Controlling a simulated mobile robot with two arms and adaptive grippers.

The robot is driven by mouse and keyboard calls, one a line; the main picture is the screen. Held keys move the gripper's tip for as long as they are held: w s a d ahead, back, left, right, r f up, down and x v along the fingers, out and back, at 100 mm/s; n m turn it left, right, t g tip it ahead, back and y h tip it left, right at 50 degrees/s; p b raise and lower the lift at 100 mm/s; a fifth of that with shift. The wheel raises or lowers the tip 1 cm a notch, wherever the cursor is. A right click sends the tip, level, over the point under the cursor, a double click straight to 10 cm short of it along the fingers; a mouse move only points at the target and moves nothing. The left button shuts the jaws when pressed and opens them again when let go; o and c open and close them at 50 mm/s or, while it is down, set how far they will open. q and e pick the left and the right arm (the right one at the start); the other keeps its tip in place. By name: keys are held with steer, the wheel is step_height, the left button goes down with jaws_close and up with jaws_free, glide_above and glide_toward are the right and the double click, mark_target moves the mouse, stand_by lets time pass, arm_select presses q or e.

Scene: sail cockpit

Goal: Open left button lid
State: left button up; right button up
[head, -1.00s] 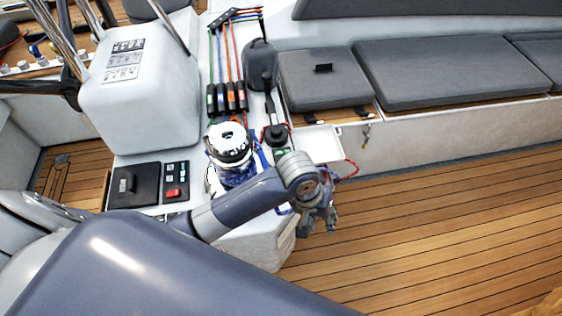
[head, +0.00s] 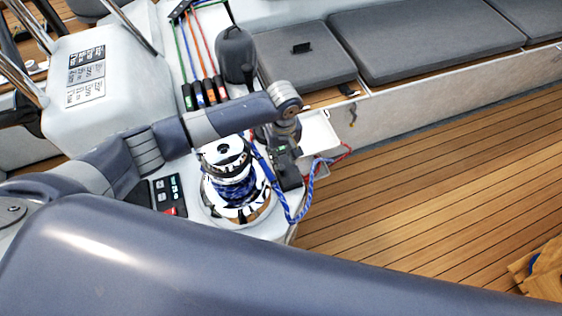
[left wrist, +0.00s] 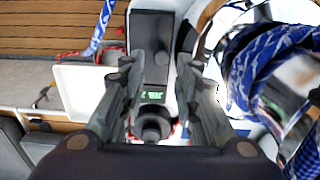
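My left gripper (head: 284,160) points down beside the winch in the head view. In the left wrist view its two fingers (left wrist: 157,68) are spread with nothing held between them. Below and between them lie a dark rectangular panel (left wrist: 152,38), a small lit green display (left wrist: 153,95) and a round black button fitting (left wrist: 152,124). The fitting looks capped; I cannot tell for sure that this is the left button lid. In the head view the gripper hides most of this spot. My right gripper is not in view.
The chrome winch (head: 226,160) with blue rope (head: 290,210) stands close to the gripper; it also shows in the left wrist view (left wrist: 225,45). A white open box (head: 318,137) is just right of the gripper. A panel with a red button (head: 168,196) lies left.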

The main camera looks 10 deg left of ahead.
mark_target(281, 167)
arm_select(q)
steer(key=f, duration=0.3)
steer(key=shift+w+a+f, duration=0.15)
steer(key=shift+a+f, duration=0.15)
step_height(281, 167, down, 3)
steer(key=shift+r, duration=0.1)
jaws_close()
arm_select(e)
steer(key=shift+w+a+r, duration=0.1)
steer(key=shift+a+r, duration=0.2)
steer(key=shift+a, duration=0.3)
